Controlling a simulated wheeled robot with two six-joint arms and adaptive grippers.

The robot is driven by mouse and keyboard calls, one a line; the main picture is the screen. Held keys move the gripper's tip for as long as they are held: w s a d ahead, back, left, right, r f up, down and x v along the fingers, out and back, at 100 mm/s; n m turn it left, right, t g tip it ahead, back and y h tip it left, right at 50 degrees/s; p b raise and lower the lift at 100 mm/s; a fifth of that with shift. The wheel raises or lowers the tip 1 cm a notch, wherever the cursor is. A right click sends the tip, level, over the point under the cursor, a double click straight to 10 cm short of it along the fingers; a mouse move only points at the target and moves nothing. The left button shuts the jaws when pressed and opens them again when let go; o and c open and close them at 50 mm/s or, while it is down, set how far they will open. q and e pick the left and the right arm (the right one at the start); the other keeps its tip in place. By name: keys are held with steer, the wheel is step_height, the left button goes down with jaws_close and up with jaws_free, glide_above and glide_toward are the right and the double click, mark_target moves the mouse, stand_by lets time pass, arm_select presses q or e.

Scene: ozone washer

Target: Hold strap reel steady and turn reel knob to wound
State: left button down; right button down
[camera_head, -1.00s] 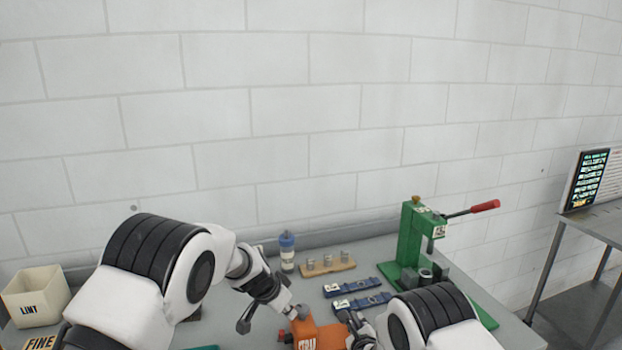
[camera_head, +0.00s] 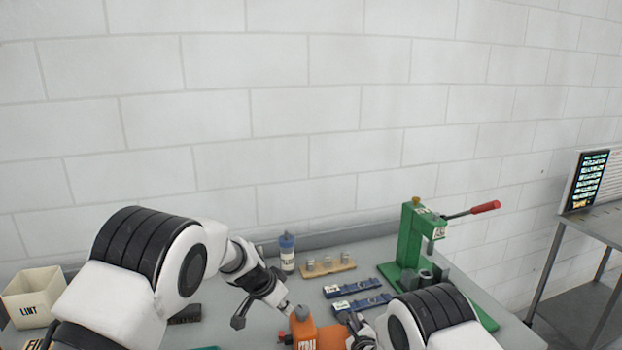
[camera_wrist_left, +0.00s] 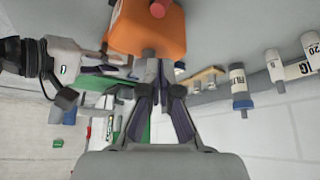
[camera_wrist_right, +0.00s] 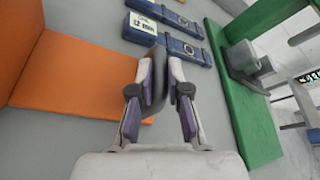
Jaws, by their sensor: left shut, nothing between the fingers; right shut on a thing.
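The orange strap reel (camera_head: 325,338) stands at the bottom edge of the head view, partly cut off. The left wrist view shows its orange body (camera_wrist_left: 148,28), a red round end (camera_wrist_left: 158,8) and a small grey stub (camera_wrist_left: 149,53). My left gripper (camera_head: 286,304) is shut and empty beside the reel's top; its fingertips (camera_wrist_left: 158,78) are close to the stub, and whether they touch is unclear. My right gripper (camera_wrist_right: 160,62) is shut on a dark grey tab (camera_wrist_right: 157,85) beside the reel's orange side (camera_wrist_right: 80,70). The tab's join to the reel is hidden.
Two blue strips (camera_head: 352,287) lie behind the reel. A wooden block with pegs (camera_head: 328,268) and a blue-capped bottle (camera_head: 287,252) stand further back. A green press (camera_head: 410,245) with a red-tipped lever is at right. A LINT bin (camera_head: 33,295) is at far left.

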arm_select(q)
step_height(320, 180, up, 4)
steer(key=shift+r, duration=0.2)
arm_select(e)
steer(key=c, duration=1.1)
jaws_free()
steer(key=shift+o, duration=0.2)
